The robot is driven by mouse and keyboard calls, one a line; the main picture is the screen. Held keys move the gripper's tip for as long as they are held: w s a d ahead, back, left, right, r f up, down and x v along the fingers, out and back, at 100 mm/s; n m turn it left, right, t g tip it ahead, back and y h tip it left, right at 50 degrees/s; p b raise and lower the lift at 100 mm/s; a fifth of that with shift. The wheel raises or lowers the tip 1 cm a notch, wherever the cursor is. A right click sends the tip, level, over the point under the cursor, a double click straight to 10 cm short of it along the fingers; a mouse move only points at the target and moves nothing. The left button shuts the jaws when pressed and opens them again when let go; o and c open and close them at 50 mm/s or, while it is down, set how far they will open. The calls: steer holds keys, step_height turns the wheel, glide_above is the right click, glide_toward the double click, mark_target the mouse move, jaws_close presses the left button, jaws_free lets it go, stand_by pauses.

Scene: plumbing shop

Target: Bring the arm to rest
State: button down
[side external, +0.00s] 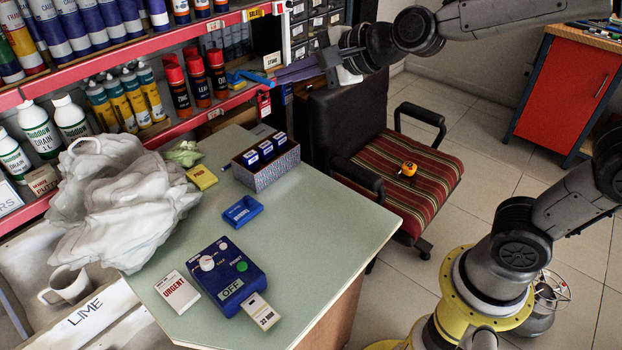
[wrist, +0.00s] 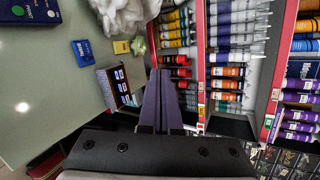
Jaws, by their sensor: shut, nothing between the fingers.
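My gripper (side external: 284,75) is raised above the far end of the green-topped table (side external: 330,215) in the side external view, close in front of the shelving. Its purple fingers point left toward the shelves and are together, with nothing between them. In the wrist view my gripper (wrist: 159,76) shows the same closed fingers pointing up the picture, over the shelf side. The patterned box (side external: 266,176) with blue-and-white packs stands on the table below the gripper, apart from it. It also shows left of the fingers in the wrist view (wrist: 112,92).
Red-edged shelves (side external: 150,45) hold bottles, tubes and spray cans (side external: 197,82). A striped chair (side external: 405,190) stands behind, holding a tape measure (side external: 408,169).

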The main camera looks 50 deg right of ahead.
steer(key=s+d+n+g+h, duration=0.1)
steer(key=s+d+n, duration=0.1)
steer(key=s+n, duration=0.35)
steer(key=s+d+n+g, duration=0.1)
steer(key=s+d+n, duration=0.2)
steer(key=s, duration=0.5)
steer(key=s+d+f+n+g, duration=0.1)
steer(key=s+f+n+g, duration=0.1)
steer(key=s+f+n, duration=0.2)
steer(key=s+d+f+n+g+h, duration=0.1)
steer(key=s+f+n+g, duration=0.1)
steer(key=s+f+n, duration=0.2)
steer(key=s+n, duration=0.3)
steer(key=shift+s+d+f+g, duration=0.15)
steer(key=shift+d+f+g, duration=0.05)
steer(key=shift+d+g, duration=0.1)
